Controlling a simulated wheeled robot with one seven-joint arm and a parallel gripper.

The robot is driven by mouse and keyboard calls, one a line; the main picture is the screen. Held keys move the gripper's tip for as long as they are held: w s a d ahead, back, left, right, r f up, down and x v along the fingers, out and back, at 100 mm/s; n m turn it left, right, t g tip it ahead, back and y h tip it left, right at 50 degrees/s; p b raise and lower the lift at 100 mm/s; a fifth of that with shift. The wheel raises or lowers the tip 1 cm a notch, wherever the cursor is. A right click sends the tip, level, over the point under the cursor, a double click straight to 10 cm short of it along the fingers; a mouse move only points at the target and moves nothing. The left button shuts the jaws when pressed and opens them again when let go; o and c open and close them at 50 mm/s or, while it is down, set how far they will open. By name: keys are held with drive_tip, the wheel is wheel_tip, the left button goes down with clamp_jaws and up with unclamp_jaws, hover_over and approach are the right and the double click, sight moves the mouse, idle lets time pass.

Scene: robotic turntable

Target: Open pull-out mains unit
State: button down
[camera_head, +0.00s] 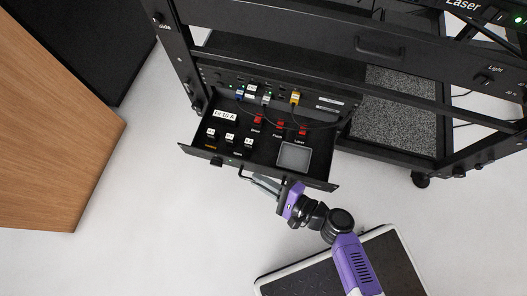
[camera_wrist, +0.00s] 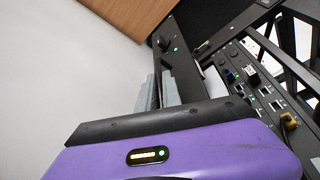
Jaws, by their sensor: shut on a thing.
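The pull-out mains unit (camera_head: 215,157) is a black drawer low in the rack, and it stands well out of the frame. Red switches, white-labelled switches, plugs and a grey square panel (camera_head: 294,156) show inside it. Its dark front panel also shows in the wrist view (camera_wrist: 188,72), with a small green light and a knob. A black handle (camera_head: 243,172) sits on the drawer front. My gripper (camera_head: 262,182) is shut on this handle, in front of the drawer. In the wrist view the grey fingers (camera_wrist: 157,92) reach the front panel; the grip itself is mostly hidden.
The black rack (camera_head: 400,92) stands behind the drawer on castors, with a speckled grey shelf (camera_head: 395,108) at right. A wooden block (camera_head: 55,125) and a dark panel (camera_head: 85,40) stand at left. The pale floor (camera_head: 150,225) in front is clear left of my arm.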

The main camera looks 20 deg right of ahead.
drive_tip(key=shift+s+a, duration=0.1)
drive_tip(key=shift+s, duration=0.1)
drive_tip(key=c, duration=1.8)
unclamp_jaws()
drive_tip(key=p+v, duration=0.2)
drive_tip(key=v, duration=0.5)
drive_tip(key=shift+s+d, duration=0.25)
drive_tip(key=shift+s, duration=0.1)
